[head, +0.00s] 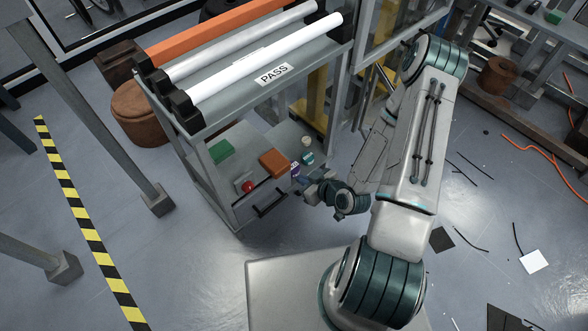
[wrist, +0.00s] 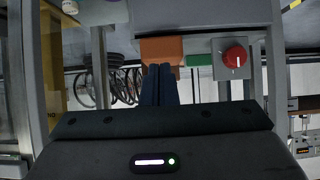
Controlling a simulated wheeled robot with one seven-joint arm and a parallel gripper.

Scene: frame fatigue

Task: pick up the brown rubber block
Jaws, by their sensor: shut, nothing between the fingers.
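The brown rubber block (head: 273,162) lies on the lower shelf of the grey roller stand, an orange-brown slab in the head view. In the wrist view, which looks upside down, the block (wrist: 161,49) shows just beyond my fingertips, partly covered by them. My gripper (head: 304,179) is at the shelf's front right corner, to the right of and nearer than the block. In the wrist view my gripper's dark blue fingers (wrist: 160,72) are together and empty. They overlap the block in the picture; I cannot tell whether they touch it.
A green block (head: 221,150) and a red knob (head: 248,186) are on the same shelf, left of the brown block. Small bottles (head: 306,150) stand to its right. The stand's rollers (head: 265,60) are above. A drawer handle (head: 268,204) is below the shelf front.

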